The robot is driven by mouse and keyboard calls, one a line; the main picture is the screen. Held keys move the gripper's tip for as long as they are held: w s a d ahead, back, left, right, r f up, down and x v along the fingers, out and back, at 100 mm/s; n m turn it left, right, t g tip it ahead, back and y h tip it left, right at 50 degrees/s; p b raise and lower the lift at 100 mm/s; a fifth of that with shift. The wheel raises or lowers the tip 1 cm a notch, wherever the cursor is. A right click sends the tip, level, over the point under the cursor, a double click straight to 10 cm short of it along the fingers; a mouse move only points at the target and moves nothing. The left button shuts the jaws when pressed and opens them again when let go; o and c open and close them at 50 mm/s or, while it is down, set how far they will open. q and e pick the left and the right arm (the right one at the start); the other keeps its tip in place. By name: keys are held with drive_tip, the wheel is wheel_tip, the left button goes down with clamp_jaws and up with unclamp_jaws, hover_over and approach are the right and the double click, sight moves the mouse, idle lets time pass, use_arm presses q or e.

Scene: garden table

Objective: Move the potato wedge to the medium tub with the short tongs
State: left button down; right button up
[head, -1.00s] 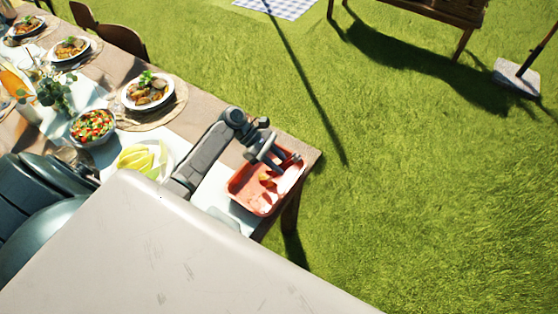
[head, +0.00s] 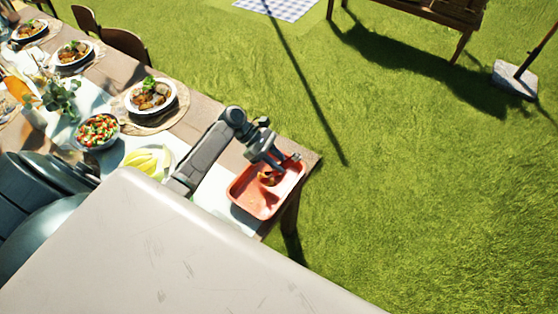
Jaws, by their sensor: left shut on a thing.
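My left gripper (head: 272,159) reaches over the red tub (head: 250,206) at the near right corner of the table. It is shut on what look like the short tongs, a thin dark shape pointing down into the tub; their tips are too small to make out. A small orange-yellow piece (head: 268,180), probably the potato wedge, shows in the tub just under the gripper. I cannot tell whether the tongs grip it. No second tub can be made out. My right gripper is not in view.
A plate of yellow wedge-shaped pieces (head: 148,160) and a salad bowl (head: 97,131) stand left of my left arm. A plate of food (head: 151,96) lies behind them on a woven mat. Grass lies beyond the table's right edge.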

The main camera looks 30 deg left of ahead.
sight(295, 154)
use_arm(q)
wheel_tip(295, 154, up, 9)
idle(0.5)
drive_tip(key=shift+f, duration=0.15)
drive_tip(key=d+n+t+b, duration=0.1)
drive_tip(key=n+b, duration=0.1)
drive_tip(key=b, duration=0.2)
drive_tip(key=d+n+t+y+b, duration=0.1)
drive_tip(key=d+n+t+b, duration=0.1)
drive_tip(key=b, duration=0.3)
drive_tip(key=d+n+t+b, duration=0.1)
drive_tip(key=d+t+b, duration=0.1)
drive_tip(key=b, duration=0.2)
drive_tip(key=shift+s+d+n+y, duration=0.25)
drive_tip(key=shift+s+n+y, duration=0.05)
drive_tip(key=shift+n, duration=0.1)
drive_tip(key=shift+s+d+r+n+t+b, duration=0.2)
drive_tip(key=shift+d+r+n+t+b, duration=0.2)
drive_tip(key=shift+b, duration=0.25)
drive_tip(key=shift+r, duration=0.2)
